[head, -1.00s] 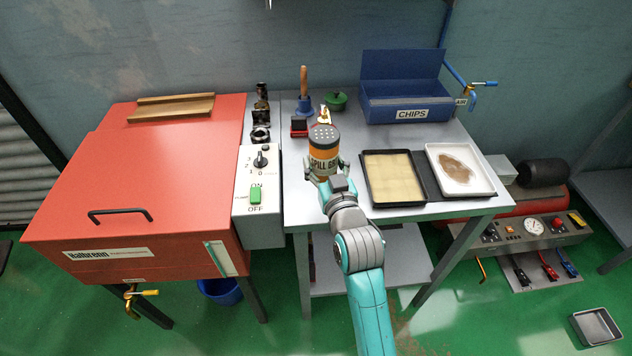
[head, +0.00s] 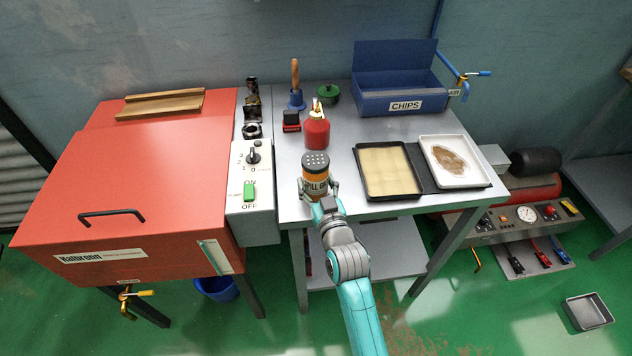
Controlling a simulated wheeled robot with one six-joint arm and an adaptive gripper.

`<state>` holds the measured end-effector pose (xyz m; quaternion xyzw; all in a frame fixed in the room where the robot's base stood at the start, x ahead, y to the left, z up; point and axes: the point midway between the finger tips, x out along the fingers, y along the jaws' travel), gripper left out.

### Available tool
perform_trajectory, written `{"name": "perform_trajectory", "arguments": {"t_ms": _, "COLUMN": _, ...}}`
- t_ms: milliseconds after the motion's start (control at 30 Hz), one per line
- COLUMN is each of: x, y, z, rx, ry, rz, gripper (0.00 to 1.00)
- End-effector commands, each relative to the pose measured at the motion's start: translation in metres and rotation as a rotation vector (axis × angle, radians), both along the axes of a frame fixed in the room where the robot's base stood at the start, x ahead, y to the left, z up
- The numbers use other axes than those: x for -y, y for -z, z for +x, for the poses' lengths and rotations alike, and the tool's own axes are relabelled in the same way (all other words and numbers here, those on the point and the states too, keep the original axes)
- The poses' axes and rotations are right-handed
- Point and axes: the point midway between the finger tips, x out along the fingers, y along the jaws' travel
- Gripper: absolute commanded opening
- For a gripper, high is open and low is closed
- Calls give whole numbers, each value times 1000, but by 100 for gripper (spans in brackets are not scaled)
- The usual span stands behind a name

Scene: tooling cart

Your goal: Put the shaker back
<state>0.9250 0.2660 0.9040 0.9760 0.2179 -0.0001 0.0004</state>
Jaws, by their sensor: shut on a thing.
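The shaker (head: 316,171) is an orange canister with a dark band of partly hidden lettering and a grey perforated lid. It stands upright at the front left part of the grey table (head: 290,208). My gripper (head: 318,192) is shut on its lower part from the front. The gripper hides the shaker's base, so I cannot tell whether it touches the table top.
A red oil can (head: 316,130) stands just behind the shaker. A black tray (head: 388,170) and a white tray (head: 455,161) lie to the right. The control box (head: 250,195) and red machine (head: 150,175) are left. A blue CHIPS bin (head: 400,85) stands behind.

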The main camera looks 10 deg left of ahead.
Motion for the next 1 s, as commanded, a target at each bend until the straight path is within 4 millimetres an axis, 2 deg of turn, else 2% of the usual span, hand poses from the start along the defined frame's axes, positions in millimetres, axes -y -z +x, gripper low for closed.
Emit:
{"name": "perform_trajectory", "arguments": {"t_ms": 300, "x": 0, "y": 1, "z": 0, "rx": 2, "ry": 0, "rz": 1, "gripper": 16}}
{"name": "perform_trajectory", "arguments": {"t_ms": 333, "x": 0, "y": 2, "z": 0, "rx": 1, "ry": 0, "rz": 0, "gripper": 72}}
{"name": "perform_trajectory", "arguments": {"t_ms": 400, "x": 0, "y": 2, "z": 0, "rx": 1, "ry": 0, "rz": 0, "gripper": 90}}
{"name": "perform_trajectory", "arguments": {"t_ms": 800, "x": 0, "y": -2, "z": 0, "rx": 2, "ry": 0, "rz": 1, "gripper": 90}}
{"name": "perform_trajectory", "arguments": {"t_ms": 1000, "x": 11, "y": 0, "z": -22, "rx": 0, "ry": 1, "rz": 0, "gripper": 90}}
